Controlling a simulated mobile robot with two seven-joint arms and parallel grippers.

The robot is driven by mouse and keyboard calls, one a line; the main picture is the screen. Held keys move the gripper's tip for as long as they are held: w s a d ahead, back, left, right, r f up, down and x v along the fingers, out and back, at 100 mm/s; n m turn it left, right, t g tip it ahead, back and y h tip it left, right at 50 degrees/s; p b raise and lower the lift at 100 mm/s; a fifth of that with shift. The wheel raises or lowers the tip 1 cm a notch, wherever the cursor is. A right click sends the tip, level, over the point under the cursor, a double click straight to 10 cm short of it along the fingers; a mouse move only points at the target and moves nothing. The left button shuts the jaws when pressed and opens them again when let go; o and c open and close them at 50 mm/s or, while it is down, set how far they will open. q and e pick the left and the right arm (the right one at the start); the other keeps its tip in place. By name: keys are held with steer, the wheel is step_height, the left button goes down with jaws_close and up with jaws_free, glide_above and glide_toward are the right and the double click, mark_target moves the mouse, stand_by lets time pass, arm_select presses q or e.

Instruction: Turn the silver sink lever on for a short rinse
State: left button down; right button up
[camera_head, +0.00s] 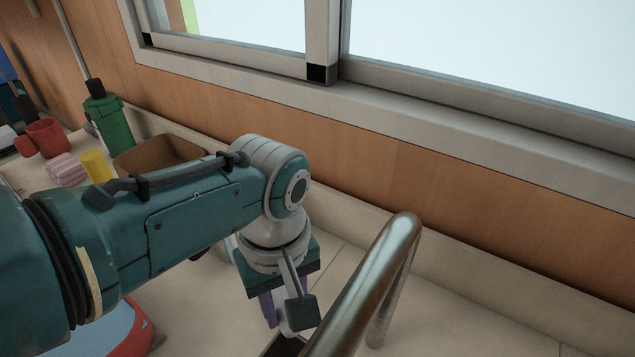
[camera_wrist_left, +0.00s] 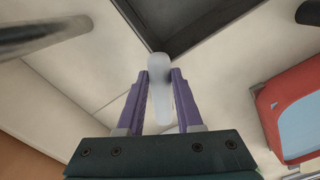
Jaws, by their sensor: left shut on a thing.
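The silver sink lever (camera_wrist_left: 159,92) is a pale, rounded upright bar in the left wrist view. It stands between the two purple fingers of my left gripper (camera_wrist_left: 161,76), which are closed on it near its top. In the head view my left gripper (camera_head: 277,311) points down beside the curved silver faucet spout (camera_head: 372,275). There the wrist and its attached block hide most of the lever. The spout also shows in the left wrist view (camera_wrist_left: 42,36) at upper left. My right gripper is in neither view.
A dark sink basin edge (camera_wrist_left: 178,42) lies close beyond the fingertips. A red-rimmed blue container (camera_wrist_left: 268,107) is at right. Behind my arm are a brown tray (camera_head: 150,156), a green bottle (camera_head: 108,124), a yellow cylinder (camera_head: 97,167) and a red mug (camera_head: 45,137). The counter right of the spout is clear.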

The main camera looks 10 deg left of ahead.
arm_select(q)
steer(key=c, duration=0.6)
jaws_free()
steer(key=shift+o, duration=0.2)
step_height(320, 180, up, 10)
steer(key=p, duration=0.5)
